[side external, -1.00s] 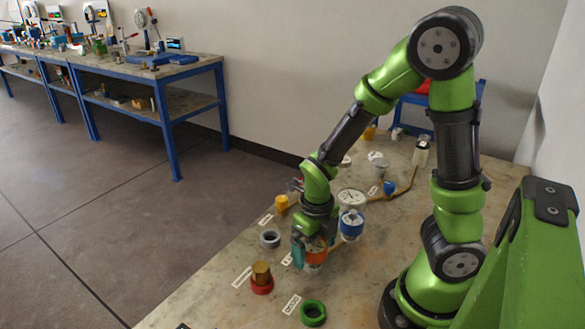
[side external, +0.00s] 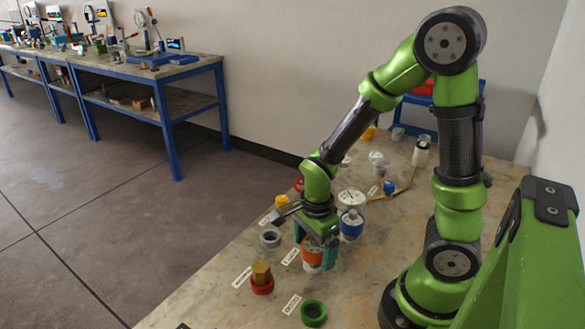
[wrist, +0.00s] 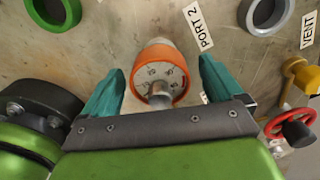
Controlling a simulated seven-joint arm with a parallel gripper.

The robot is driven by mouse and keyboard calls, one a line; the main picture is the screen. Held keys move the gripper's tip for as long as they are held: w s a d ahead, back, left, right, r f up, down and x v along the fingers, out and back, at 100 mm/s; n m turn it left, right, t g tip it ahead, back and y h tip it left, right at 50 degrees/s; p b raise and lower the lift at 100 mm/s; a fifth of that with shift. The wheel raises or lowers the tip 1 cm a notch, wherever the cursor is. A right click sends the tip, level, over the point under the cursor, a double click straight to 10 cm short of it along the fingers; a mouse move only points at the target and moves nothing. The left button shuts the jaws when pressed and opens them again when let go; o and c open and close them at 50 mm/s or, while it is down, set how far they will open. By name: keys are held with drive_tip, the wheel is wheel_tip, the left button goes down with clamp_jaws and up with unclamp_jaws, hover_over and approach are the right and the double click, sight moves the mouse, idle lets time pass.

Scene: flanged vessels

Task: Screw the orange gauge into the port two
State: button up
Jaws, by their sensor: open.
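The orange gauge (side external: 312,251) stands upright between my gripper's fingers in the side view. In the wrist view the orange gauge (wrist: 180,57) has a pale dial face with a grey stem over it. It sits on a pale fitting beside the label reading PORT 2 (wrist: 198,27); how far it is threaded in is hidden. My gripper (side external: 315,262) is open and points down, with one teal finger on each side of the gauge. In the wrist view, gaps show between the gauge and the fingers of my gripper (wrist: 161,68).
A blue gauge (side external: 351,225) stands close behind my gripper. A grey ring (side external: 270,239), a brass hex piece in a red collar (side external: 262,274) and a green ring (side external: 313,314) are nearby. A red handwheel (wrist: 290,125) shows at the right of the wrist view.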

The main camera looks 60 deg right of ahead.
drive_tip(key=n, duration=1.2)
drive_tip(key=shift+n, duration=0.3)
drive_tip(key=n, duration=0.4)
drive_tip(key=shift+r, duration=0.1)
wheel_tip(320, 180, up, 10)
drive_tip(key=shift+f, duration=0.1)
drive_tip(key=s+d+r+m+t+y, duration=0.2)
drive_tip(key=d+r+m+y, duration=0.35)
drive_tip(key=m, duration=0.95)
drive_tip(key=a+r+n+t+h, duration=0.3)
drive_tip(key=a+r+n+t, duration=0.2)
drive_tip(key=a+n, duration=0.5)
drive_tip(key=n, duration=0.6)
drive_tip(key=shift+a+r+n, duration=0.15)
drive_tip(key=shift+r+n, duration=0.05)
drive_tip(key=shift+n, duration=0.1)
